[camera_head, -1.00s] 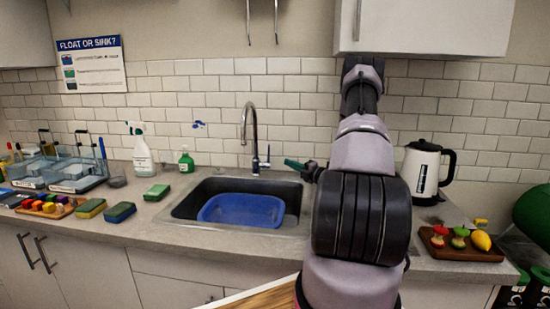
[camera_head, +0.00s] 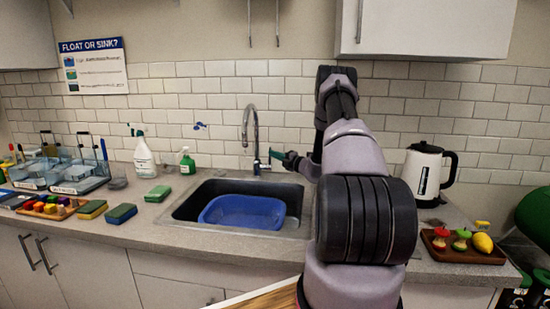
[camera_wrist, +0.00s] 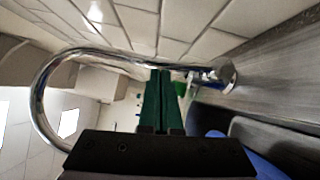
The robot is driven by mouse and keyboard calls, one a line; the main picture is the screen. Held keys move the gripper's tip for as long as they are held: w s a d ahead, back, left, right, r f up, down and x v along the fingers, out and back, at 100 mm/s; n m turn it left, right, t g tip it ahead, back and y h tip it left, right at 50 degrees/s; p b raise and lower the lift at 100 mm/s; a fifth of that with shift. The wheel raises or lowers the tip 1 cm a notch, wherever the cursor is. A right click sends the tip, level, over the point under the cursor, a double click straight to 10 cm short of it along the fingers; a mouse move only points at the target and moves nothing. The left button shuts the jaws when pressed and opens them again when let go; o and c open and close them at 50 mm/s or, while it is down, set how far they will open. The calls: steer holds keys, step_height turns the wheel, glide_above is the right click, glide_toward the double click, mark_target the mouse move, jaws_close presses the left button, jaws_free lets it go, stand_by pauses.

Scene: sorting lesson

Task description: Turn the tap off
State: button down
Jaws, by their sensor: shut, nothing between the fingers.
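The chrome tap (camera_head: 250,130) has a tall curved spout and stands behind the sink (camera_head: 190,205). Its small lever (camera_head: 266,160) is on the right of the tap's base. My gripper (camera_head: 273,154), with green fingers, is shut and empty, with its tips close to the lever. In the wrist view, the fingers (camera_wrist: 160,75) point at the tap's stem, and the spout (camera_wrist: 50,75) arches to the left. The tap's base (camera_wrist: 226,75) is at the right, with a blue mark near it. I cannot tell whether the fingers touch the tap. No water stream is visible.
A blue basin (camera_head: 242,211) sits in the sink. Spray bottles (camera_head: 143,157) and sponges (camera_head: 122,213) stand to the left. A white kettle (camera_head: 424,172) and a fruit board (camera_head: 460,252) are on the right. The tiled wall is close behind the tap.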

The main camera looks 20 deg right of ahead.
steer(key=shift+d, duration=0.1)
steer(key=shift+w+d+r, duration=0.25)
steer(key=shift+w+r, duration=0.05)
steer(key=shift+w, duration=0.15)
steer(key=shift+w+d+r, duration=0.25)
steer(key=shift+w, duration=0.15)
steer(key=shift+r, duration=0.1)
step_height(320, 180, up, 9)
steer(key=shift+s+a, duration=0.15)
steer(key=shift+s, duration=0.1)
